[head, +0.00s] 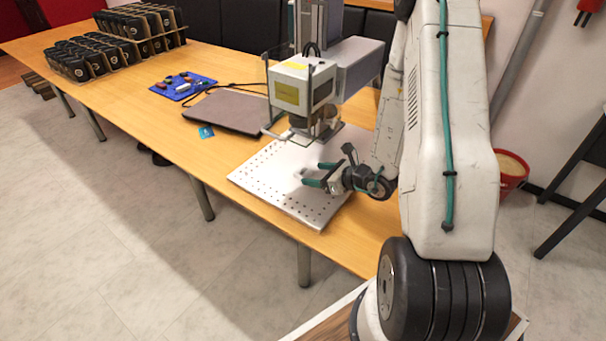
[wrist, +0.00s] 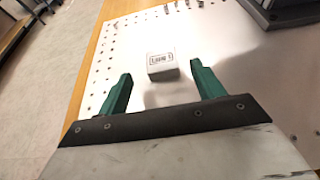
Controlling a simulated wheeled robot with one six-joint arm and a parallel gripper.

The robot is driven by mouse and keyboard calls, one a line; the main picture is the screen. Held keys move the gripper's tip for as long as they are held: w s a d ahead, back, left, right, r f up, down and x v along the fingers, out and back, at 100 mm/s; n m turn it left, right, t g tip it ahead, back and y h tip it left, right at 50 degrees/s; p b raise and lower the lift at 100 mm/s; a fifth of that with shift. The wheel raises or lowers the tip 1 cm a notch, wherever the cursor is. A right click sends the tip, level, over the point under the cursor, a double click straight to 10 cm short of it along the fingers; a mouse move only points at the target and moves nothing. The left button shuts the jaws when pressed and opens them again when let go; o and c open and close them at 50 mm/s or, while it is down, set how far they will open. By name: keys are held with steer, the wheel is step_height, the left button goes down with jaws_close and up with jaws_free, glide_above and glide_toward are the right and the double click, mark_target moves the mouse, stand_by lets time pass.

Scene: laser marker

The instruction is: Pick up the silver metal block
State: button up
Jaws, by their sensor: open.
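The silver metal block (wrist: 162,66) lies on the perforated metal plate (wrist: 230,50) in the wrist view. Its top is pale and bears a dark printed label or marking. My gripper (wrist: 160,78) is open, with its two green fingers apart. The block appears just ahead of the fingertips, about midway between them; I cannot tell the exact height gap. In the head view my gripper (head: 315,174) is low over the plate (head: 265,185). The block is hard to make out there, pale against the plate.
The laser marker (head: 305,85) stands over the back of the plate, close to my gripper. A closed laptop (head: 226,110), a blue mat (head: 183,87) with small items and racks of dark packages (head: 80,60) are farther along the wooden table (head: 150,125). The plate's front-left area is clear.

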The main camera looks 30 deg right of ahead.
mark_target(305, 172)
steer(key=x, duration=0.4)
steer(key=shift+w+f, duration=0.1)
steer(key=shift+w, duration=0.2)
steer(key=c, duration=1.1)
